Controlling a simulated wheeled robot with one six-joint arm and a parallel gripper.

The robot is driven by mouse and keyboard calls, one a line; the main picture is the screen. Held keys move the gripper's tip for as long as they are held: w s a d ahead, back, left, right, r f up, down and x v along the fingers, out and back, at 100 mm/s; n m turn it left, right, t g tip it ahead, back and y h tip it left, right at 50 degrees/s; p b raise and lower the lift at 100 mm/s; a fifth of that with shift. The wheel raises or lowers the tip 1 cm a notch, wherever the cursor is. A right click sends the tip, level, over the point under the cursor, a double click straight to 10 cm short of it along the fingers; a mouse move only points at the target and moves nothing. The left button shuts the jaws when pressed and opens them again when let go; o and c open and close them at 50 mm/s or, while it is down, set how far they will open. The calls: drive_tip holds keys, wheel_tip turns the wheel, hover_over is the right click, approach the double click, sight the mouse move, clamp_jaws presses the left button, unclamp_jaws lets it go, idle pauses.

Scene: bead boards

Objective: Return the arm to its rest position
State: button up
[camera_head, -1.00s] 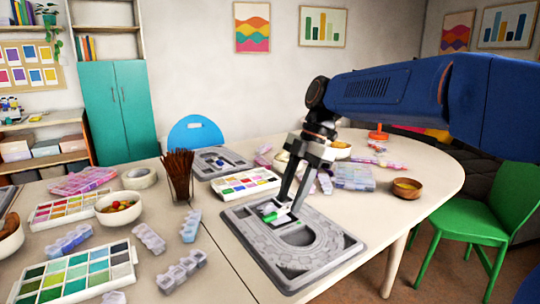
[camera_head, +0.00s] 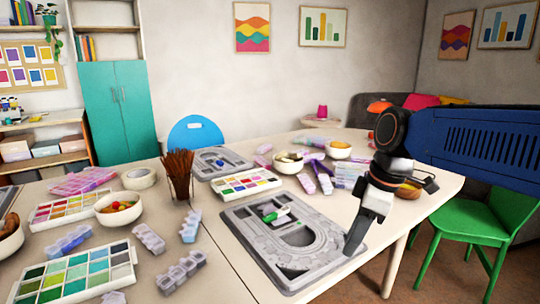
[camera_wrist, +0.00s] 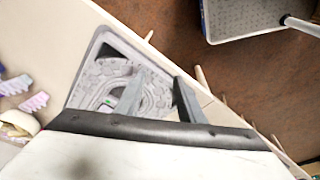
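My gripper (camera_head: 356,232) hangs over the right edge of the near grey bead board (camera_head: 245,240) in the head view, pointing down. In the wrist view my gripper (camera_wrist: 158,88) shows two grey fingers apart with nothing between them. The near board lies flat on the table and also shows behind the fingers in the wrist view (camera_wrist: 90,74). A small green and white piece (camera_head: 277,214) lies on the board's upper part, apart from my gripper.
A second grey board (camera_head: 236,162) with a blue bead lies farther back. A cup of brown sticks (camera_head: 179,175), a bead tray (camera_head: 246,182), bowls and several bead boxes crowd the table. A green chair (camera_head: 470,222) stands right of the table.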

drive_tip(key=s+d+f+m+t+h, duration=0.2)
drive_tip(key=s+d+f+m+t, duration=0.1)
drive_tip(key=s+d+f+m, duration=0.7)
drive_tip(key=shift+s+d+f+m, duration=0.2)
drive_tip(key=shift+s+m, duration=0.85)
drive_tip(key=shift+m, duration=0.45)
